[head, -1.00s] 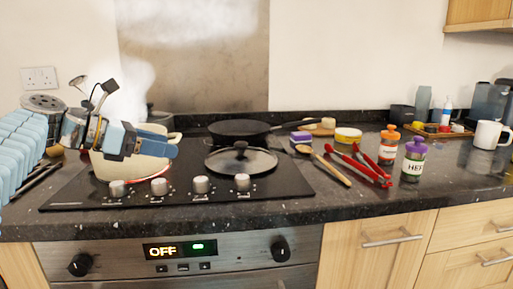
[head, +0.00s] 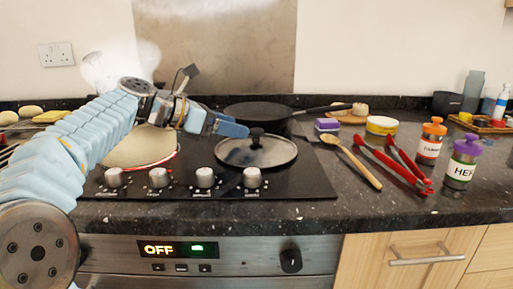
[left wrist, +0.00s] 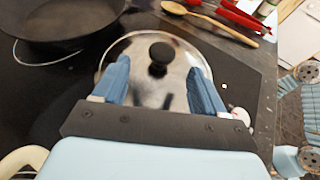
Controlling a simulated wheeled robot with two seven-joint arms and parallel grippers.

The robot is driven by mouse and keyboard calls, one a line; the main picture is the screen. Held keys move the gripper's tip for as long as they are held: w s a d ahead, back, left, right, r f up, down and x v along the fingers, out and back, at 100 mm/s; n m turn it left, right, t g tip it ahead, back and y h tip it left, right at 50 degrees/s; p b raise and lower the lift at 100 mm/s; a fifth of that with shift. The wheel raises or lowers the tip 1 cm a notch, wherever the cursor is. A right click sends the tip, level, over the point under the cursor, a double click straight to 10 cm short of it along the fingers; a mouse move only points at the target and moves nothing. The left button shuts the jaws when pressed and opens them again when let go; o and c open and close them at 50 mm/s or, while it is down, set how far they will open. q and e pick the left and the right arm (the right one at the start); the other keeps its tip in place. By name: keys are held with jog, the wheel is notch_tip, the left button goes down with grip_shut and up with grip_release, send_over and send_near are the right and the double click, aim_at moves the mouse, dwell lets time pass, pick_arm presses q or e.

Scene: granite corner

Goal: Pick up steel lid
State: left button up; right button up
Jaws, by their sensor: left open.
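The steel lid (head: 258,151) lies on the right front of the black hob, with a dark knob on top. In the left wrist view the lid (left wrist: 138,48) sits between and beyond the fingertips, its knob (left wrist: 160,54) near the middle. My left gripper (head: 243,129) is open and empty, with its blue fingers close to the knob in the head view. In the left wrist view the open fingers (left wrist: 157,75) stand on either side of the knob, apart from it. My right gripper is not in view.
A black frying pan (head: 262,111) is behind the lid. A wooden spoon (head: 352,162), red tongs (head: 392,163) and spice jars (head: 462,163) are to the right.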

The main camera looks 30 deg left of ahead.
aim_at(256, 140)
pick_arm(q)
jog(key=x, duration=0.5)
jog(key=shift+w+d+f, duration=0.1)
jog(key=shift+d+f, duration=0.05)
jog(key=shift+d, duration=0.05)
jog(key=c, duration=1.3)
